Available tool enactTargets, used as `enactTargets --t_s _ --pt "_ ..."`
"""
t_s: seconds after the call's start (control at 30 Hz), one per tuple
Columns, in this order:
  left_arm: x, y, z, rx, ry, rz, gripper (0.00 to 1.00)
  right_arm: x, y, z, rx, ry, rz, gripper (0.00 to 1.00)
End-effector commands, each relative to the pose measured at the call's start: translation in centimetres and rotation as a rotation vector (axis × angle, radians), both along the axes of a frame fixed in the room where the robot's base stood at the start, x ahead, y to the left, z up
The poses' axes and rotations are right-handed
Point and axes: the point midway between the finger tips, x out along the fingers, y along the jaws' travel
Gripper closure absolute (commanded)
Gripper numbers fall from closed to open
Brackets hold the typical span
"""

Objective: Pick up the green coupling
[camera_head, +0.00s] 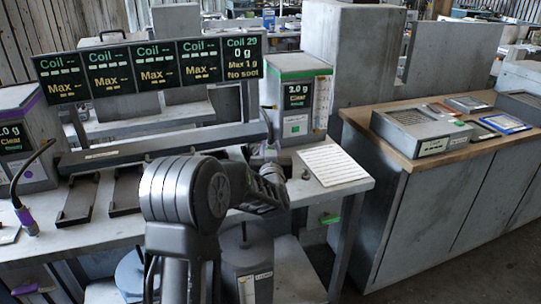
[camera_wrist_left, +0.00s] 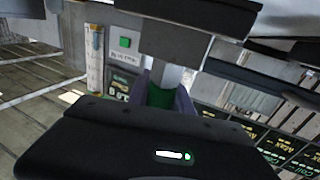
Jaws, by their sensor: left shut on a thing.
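My left gripper (camera_head: 274,182) reaches over the bench in front of the green-topped unit in the head view. In the left wrist view, the green coupling (camera_wrist_left: 158,96) sits between the fingers of my left gripper (camera_wrist_left: 166,88), which are shut on it. A grey metal stem (camera_wrist_left: 172,76) shows just above the green part. In the head view the coupling is hidden behind my wrist; a short black hose (camera_head: 267,124) rises there. My right gripper is in neither view.
The green-topped unit (camera_head: 297,92) stands close behind the gripper, with a white sheet (camera_head: 333,164) to its right. A purple coupling (camera_head: 27,222) with a hose stands at the far left. Dark trays (camera_head: 77,200) lie on the bench. A wood-topped cabinet (camera_head: 440,160) stands right, beyond a floor gap.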

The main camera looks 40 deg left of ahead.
Motion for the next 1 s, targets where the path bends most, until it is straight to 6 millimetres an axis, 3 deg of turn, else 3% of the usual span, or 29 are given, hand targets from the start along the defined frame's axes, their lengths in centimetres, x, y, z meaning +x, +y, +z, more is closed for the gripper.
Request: enactTargets --t_s 0.53,1.0 --pt "0.0 0.0 1.0 0.002 -0.004 0.0 1.0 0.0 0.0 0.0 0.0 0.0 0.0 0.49" --pt "0.0 0.0 9.1 0.0 -0.005 0.0 1.0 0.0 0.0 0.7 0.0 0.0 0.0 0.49"
